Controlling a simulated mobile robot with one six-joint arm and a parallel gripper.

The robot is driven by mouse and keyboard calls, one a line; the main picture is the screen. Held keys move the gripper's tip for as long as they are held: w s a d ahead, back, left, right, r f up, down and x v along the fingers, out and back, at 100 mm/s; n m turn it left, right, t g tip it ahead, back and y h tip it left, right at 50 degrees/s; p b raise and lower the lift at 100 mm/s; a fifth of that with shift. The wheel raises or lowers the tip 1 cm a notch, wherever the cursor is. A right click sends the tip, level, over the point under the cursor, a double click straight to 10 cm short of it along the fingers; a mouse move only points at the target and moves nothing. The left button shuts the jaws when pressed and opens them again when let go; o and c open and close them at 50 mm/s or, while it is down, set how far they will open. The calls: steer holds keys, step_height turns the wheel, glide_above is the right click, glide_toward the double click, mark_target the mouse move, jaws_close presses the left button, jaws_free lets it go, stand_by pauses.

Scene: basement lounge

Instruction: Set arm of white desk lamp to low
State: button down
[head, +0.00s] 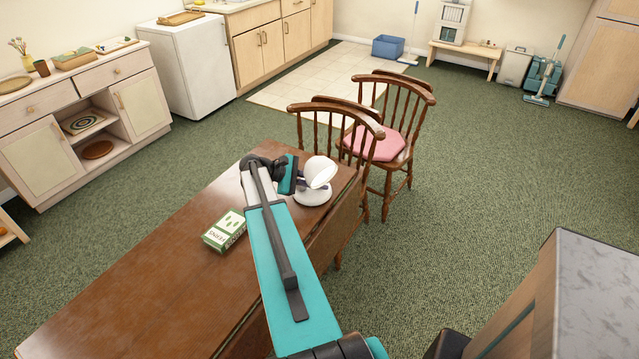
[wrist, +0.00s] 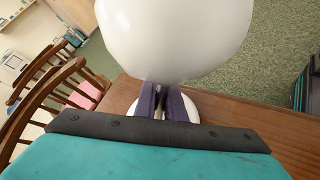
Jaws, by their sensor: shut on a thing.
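The white desk lamp (head: 319,173) stands near the far right end of the brown wooden table (head: 150,275). Its round white head is above its round white base (head: 312,194). In the wrist view the lamp head (wrist: 175,35) fills the top middle, and part of the base (wrist: 195,108) shows below. My gripper (wrist: 166,100) is shut on the lamp's arm, between head and base. The fingers hide most of that arm. In the head view my gripper (head: 305,182) reaches the lamp from the left.
A green and white box (head: 224,230) lies on the table left of my arm. Wooden chairs (head: 385,135), one with a pink cushion (head: 374,144), stand close behind the table's far end. A grey-topped cabinet (head: 595,295) is at the lower right. Green carpet is open to the right.

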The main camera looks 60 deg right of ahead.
steer(key=shift+s+a+f+m+t+b, duration=0.1)
steer(key=shift+s+f+m+t+b, duration=0.2)
steer(key=shift+f+t+b, duration=0.2)
steer(key=shift+w, duration=0.1)
steer(key=shift+f, duration=0.1)
steer(key=c, duration=1.8)
jaws_free()
steer(key=shift+w, duration=0.1)
steer(key=b+v, duration=0.1)
steer(key=v, duration=0.5)
steer(key=b+v, duration=0.1)
steer(key=v, duration=0.6)
steer(key=shift+a+r+b, duration=0.25)
steer(key=shift+r+b, duration=0.1)
steer(key=shift+r, duration=0.05)
